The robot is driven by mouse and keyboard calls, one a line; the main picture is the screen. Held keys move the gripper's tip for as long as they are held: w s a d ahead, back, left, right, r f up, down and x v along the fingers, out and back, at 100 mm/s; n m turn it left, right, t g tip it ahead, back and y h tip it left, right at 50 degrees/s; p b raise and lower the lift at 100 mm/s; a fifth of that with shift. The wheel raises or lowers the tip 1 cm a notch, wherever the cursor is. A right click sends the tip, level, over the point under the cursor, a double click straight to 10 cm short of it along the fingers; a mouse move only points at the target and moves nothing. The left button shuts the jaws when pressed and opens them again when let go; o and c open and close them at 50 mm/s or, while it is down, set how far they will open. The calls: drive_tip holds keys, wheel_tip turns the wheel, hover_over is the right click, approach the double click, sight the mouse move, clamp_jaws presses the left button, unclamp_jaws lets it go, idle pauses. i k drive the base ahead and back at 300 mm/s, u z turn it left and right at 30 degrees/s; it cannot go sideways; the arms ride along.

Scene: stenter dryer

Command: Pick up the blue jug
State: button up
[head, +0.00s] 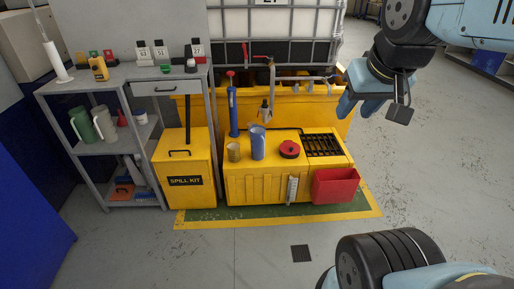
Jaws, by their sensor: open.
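The blue jug (258,143) stands upright on top of the yellow bunded cabinet (265,186), near the middle of the view.
A blue pump-like tube (232,108) and a hanging tap nozzle (265,108) are close behind the jug. A red bin (336,185) hangs at the cabinet's front right. The spill kit box (184,172) and grey shelf (100,146) stand left. The floor in front is mostly clear.

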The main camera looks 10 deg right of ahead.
sight(259, 145)
drive_tip(key=k, duration=0.8)
drive_tip(key=u, duration=0.45)
drive_tip(key=i, duration=2.05)
drive_tip(key=z, duration=1.3)
drive_tip(key=k, duration=0.4)
drive_tip(key=u, duration=0.3)
drive_tip(key=i, duration=0.1)
drive_tip(key=z, duration=0.1)
